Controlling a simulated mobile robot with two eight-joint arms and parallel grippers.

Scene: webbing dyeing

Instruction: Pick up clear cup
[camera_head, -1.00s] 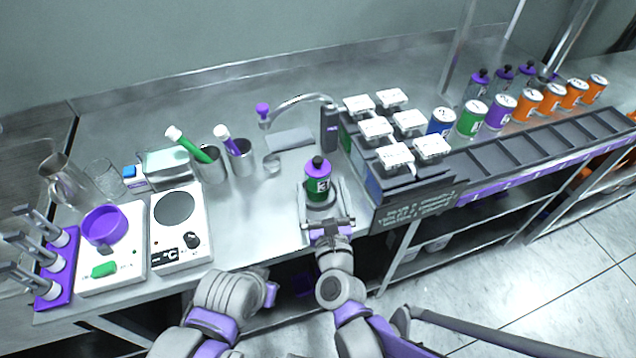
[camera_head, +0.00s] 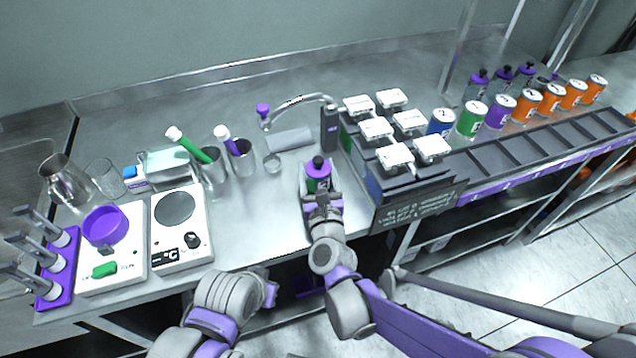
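Two clear vessels could be the clear cup. My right gripper (camera_head: 320,183) is right of and slightly nearer than the small cup. Its fingers lie on either side of a green bottle with a purple top (camera_head: 317,170). I cannot tell whether they grip it. My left arm is folded low in the picture, and its fingers do not show.
Two metal cups (camera_head: 213,170) holding green and purple tools stand left of the small cup. A hot plate (camera_head: 180,245), a white scale (camera_head: 85,278) and a metal pitcher (camera_head: 68,180) are farther left. A raised rack (camera_head: 415,190) with white-lidded containers borders the right side.

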